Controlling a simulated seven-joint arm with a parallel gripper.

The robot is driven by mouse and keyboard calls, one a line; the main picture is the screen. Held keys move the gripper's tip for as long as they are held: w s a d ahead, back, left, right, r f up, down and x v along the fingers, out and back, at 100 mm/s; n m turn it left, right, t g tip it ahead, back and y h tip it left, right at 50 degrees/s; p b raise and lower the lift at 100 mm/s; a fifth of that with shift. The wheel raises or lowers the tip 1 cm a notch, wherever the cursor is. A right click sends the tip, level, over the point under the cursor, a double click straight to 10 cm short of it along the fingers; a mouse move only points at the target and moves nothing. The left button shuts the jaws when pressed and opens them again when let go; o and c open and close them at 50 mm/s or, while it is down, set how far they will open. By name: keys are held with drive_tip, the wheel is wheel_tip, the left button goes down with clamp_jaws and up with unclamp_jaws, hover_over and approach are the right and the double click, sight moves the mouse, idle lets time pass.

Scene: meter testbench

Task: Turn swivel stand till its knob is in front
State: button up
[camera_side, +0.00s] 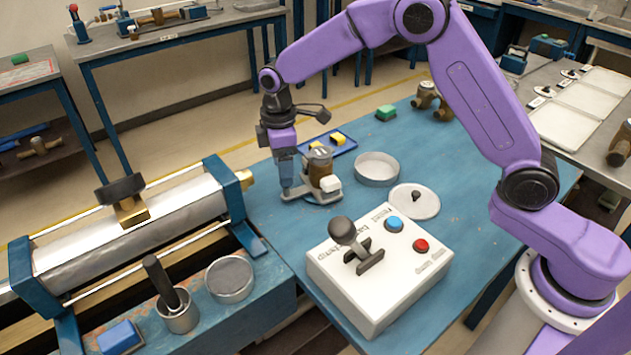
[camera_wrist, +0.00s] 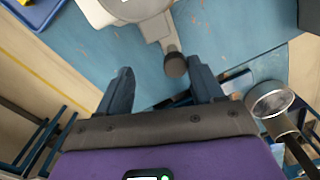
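The swivel stand (camera_side: 325,197) is a light grey base on the blue bench, with a brown and white meter (camera_side: 319,165) on top. In the wrist view, the stand's grey arm (camera_wrist: 158,27) reaches down from the top and ends in a dark round knob (camera_wrist: 175,65). My gripper (camera_side: 287,182) is low at the left side of the stand. In the wrist view my gripper (camera_wrist: 160,67) is open, with the knob between its fingers, nearer the right finger. I cannot tell whether that finger touches it. My fingers hide the knob in the side view.
A white box (camera_side: 380,280) with a lever and blue and red buttons stands in front. A round metal dish (camera_side: 377,168) and a lid (camera_side: 413,201) lie to the right. A blue tray (camera_side: 333,143) is behind. A large cylinder rig (camera_side: 130,235) stands left.

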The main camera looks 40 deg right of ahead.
drive_tip(key=shift+w+d, duration=0.25)
drive_tip(key=shift+w, duration=0.2)
drive_tip(key=shift+w+d, duration=0.35)
drive_tip(key=shift+w, duration=0.2)
drive_tip(key=shift+w+d, duration=0.4)
drive_tip(key=shift+w, duration=0.05)
drive_tip(key=o, duration=0.4)
drive_tip(key=shift+o, duration=0.2)
